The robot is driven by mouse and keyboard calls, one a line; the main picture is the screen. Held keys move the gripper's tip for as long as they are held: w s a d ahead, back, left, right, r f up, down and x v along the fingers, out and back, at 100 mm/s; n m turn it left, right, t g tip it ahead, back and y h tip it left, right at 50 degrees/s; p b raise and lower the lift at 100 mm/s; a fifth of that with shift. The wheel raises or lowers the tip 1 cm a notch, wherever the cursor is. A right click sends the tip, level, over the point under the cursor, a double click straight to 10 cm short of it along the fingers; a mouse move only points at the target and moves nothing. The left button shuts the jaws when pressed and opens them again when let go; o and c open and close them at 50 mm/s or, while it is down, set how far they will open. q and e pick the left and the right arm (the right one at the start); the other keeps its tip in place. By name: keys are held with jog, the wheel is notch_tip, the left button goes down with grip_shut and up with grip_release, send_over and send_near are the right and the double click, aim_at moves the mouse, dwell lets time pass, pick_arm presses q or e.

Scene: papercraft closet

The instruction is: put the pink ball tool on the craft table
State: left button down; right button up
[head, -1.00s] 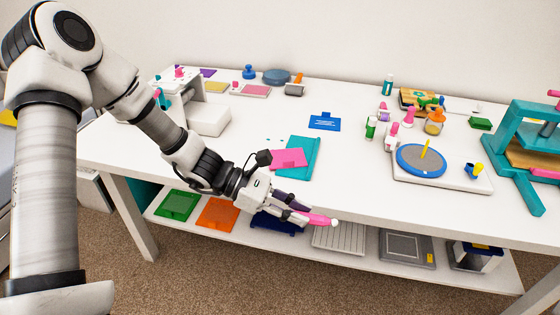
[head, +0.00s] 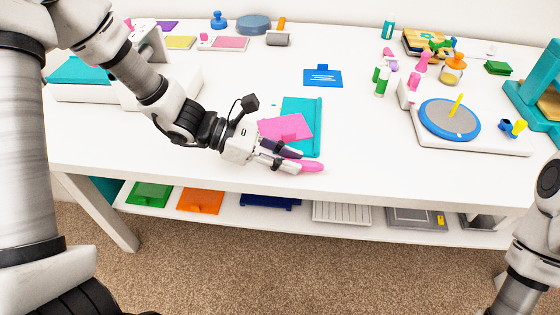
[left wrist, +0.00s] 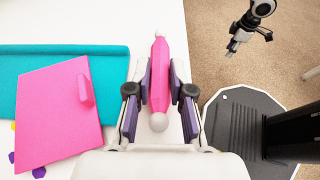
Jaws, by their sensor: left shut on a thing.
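My left gripper (head: 292,159) is shut on the pink ball tool (head: 312,167), over the front edge area of the white craft table (head: 370,140). In the left wrist view the pink tool (left wrist: 160,70) lies between the two fingers (left wrist: 159,88), its white ball end towards the camera. I cannot tell whether the tool touches the tabletop. My right gripper (left wrist: 233,46) shows small at the top right of the left wrist view, beyond the table and over the carpet; its jaws are too small to judge.
A teal board (head: 303,115) with a pink sheet (head: 286,128) lies just behind the left gripper. A blue card (head: 322,76) lies farther back. A turntable (head: 449,119) and several bottles stand to the right. The front middle of the tabletop is clear.

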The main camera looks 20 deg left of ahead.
pick_arm(q)
jog(key=shift+f, duration=0.55)
jog(key=shift+r, duration=0.3)
jog(key=shift+s+d+f, duration=0.1)
jog(key=shift+f, duration=0.05)
jog(key=c, duration=1.5)
grip_release()
jog(key=shift+f, duration=0.1)
jog(key=o, duration=0.5)
jog(key=shift+c, duration=0.2)
pick_arm(e)
jog(key=shift+w+a+f, duration=0.1)
jog(key=shift+f, duration=0.4)
